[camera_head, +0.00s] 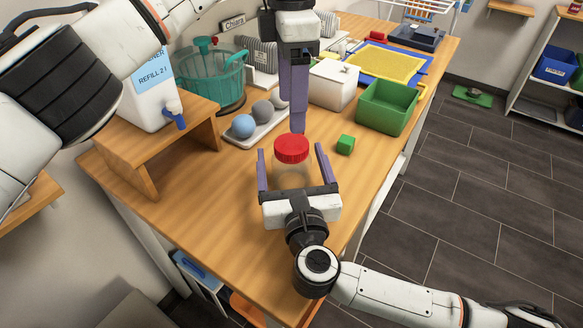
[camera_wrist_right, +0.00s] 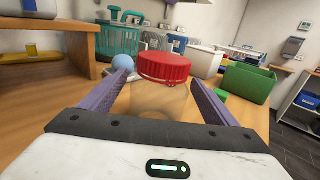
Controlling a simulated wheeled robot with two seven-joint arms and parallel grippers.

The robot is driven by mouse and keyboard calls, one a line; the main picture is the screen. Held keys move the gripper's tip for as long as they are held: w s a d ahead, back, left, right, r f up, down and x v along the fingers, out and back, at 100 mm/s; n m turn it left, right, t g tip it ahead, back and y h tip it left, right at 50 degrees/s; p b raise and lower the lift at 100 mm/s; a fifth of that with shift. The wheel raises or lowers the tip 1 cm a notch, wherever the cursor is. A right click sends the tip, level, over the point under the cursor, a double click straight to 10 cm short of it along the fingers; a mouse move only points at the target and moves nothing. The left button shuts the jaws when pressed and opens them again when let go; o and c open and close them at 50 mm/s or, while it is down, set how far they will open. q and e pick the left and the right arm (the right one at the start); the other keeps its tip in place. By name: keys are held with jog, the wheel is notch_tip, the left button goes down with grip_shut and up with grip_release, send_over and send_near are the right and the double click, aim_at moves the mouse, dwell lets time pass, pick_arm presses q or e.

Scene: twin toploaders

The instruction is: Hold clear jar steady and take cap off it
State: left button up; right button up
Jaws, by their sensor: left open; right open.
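The clear jar (camera_head: 291,170) stands upright on the wooden table with its red cap (camera_head: 291,149) on. In the right wrist view the jar (camera_wrist_right: 160,103) and the cap (camera_wrist_right: 164,68) are between the finger tips. My right gripper (camera_head: 292,152) is open, low, with one finger on each side of the jar; gaps show beside it. My left gripper (camera_head: 298,130) points down above and just behind the cap, apart from it as far as I can tell. Its fingers overlap in the head view, so their gap is hidden.
A green cube (camera_head: 345,145) lies right of the jar. Behind it stand a green bin (camera_head: 386,108) and a white box (camera_head: 333,84). A tray with balls (camera_head: 243,126) and a wooden stand (camera_head: 150,150) are at the left. The table front is clear.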

aim_at(291, 143)
jog(key=c, duration=1.6)
grip_shut()
pick_arm(q)
jog(key=m, duration=1.1)
jog(key=shift+m, duration=0.3)
jog(key=m, duration=1)
jog(key=shift+m, duration=0.3)
jog(key=shift+f, duration=4)
